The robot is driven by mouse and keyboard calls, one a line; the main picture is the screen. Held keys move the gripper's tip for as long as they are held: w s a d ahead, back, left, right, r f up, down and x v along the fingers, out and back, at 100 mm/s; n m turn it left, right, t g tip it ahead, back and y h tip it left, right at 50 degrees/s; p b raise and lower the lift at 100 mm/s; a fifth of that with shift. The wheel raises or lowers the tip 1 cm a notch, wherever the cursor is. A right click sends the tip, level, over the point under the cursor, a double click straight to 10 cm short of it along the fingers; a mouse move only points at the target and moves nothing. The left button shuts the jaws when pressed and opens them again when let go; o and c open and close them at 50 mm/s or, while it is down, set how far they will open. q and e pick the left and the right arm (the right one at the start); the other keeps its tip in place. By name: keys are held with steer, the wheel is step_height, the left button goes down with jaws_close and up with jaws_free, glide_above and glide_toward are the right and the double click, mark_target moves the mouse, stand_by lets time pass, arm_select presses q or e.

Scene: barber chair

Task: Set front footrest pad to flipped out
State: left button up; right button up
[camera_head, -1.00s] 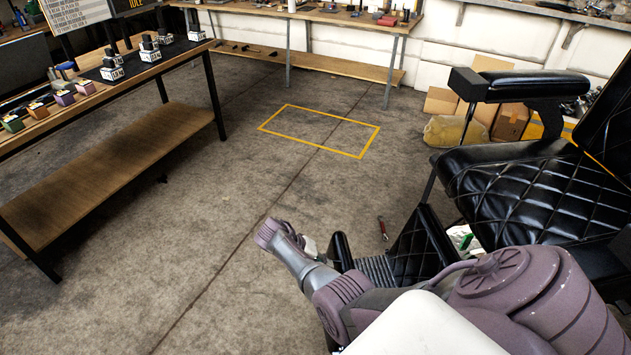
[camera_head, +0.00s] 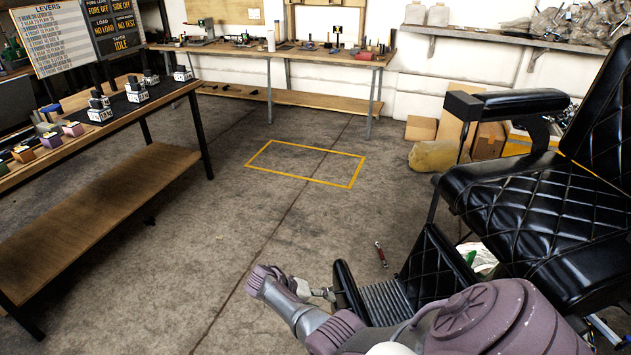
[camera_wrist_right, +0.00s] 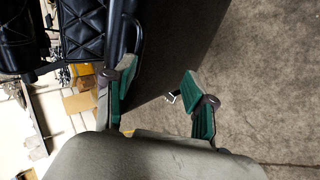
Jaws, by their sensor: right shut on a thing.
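The barber chair (camera_head: 545,205) is black and quilted, at the right of the head view. At its foot are a ribbed step plate (camera_head: 388,300) and a narrow black front footrest pad (camera_head: 347,288), which stands tilted up at the plate's front edge. My right gripper (camera_head: 326,294) is at the outer side of this pad. In the right wrist view, its green-lined fingers (camera_wrist_right: 157,98) lie on either side of the dark pad (camera_wrist_right: 175,45), shut on it. My arm hides the lower part of the footrest. My left gripper is not in view.
A red-handled tool (camera_head: 381,254) lies on the floor near the footrest. A wooden workbench (camera_head: 120,195) stands at the left, another bench (camera_head: 280,52) at the back. Cardboard boxes (camera_head: 488,140) are behind the chair. The floor around the yellow rectangle (camera_head: 306,164) is clear.

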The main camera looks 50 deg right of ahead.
arm_select(q)
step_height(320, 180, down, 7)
steer(key=b, duration=0.7)
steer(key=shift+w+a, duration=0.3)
arm_select(e)
steer(key=w+a+r, duration=0.1)
steer(key=w+a, duration=0.8)
steer(key=a, duration=0.5)
steer(key=shift+r, duration=0.4)
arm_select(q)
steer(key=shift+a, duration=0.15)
arm_select(e)
steer(key=shift+w, duration=0.1)
